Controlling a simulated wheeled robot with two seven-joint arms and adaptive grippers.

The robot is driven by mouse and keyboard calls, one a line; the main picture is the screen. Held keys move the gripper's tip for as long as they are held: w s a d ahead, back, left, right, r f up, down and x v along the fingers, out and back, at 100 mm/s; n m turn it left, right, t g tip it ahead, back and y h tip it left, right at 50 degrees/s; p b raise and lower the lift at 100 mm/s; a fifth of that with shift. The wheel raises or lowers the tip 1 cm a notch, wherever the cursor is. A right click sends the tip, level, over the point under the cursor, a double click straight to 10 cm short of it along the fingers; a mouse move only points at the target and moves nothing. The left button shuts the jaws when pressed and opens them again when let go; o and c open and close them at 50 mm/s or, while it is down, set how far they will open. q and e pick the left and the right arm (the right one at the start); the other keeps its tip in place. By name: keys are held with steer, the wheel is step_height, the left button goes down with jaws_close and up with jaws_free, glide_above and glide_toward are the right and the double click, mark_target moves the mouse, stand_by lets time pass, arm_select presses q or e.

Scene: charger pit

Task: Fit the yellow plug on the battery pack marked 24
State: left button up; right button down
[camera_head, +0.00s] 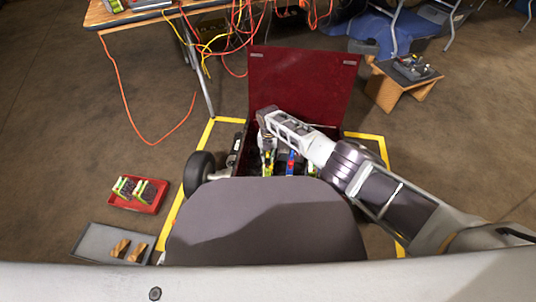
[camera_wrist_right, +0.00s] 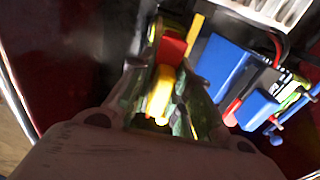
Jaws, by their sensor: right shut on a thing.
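My right gripper (camera_head: 268,165) reaches down into an open dark red box (camera_head: 303,90) in the head view. In the right wrist view its fingers (camera_wrist_right: 161,100) are shut on a yellow plug (camera_wrist_right: 162,90). A red part (camera_wrist_right: 172,48) with yellow beside it lies just beyond the plug; I cannot tell whether they touch. The marking 24 is not readable in either view, and I cannot pick out the battery pack that bears it. My left gripper is not in view.
Blue parts (camera_wrist_right: 222,66) and cables crowd the box to the right of the fingers. A red tray (camera_head: 153,207) with green and black blocks and a grey tray (camera_head: 92,243) stand on the floor at left. A table (camera_head: 110,18) with dangling cables stands behind.

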steer(key=c, duration=1.2)
jaws_free()
steer(key=shift+c, duration=0.2)
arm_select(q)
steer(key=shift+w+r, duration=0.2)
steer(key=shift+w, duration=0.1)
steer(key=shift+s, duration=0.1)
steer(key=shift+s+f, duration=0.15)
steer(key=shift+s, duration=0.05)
arm_select(e)
steer(key=shift+r, duration=0.1)
steer(key=shift+w+r, duration=0.1)
steer(key=shift+r, duration=0.6)
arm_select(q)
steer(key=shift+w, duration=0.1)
arm_select(e)
steer(key=shift+w+r, duration=0.2)
steer(key=shift+r, duration=2.4)
steer(key=shift+w+r, duration=0.15)
steer(key=shift+r, duration=2.4)
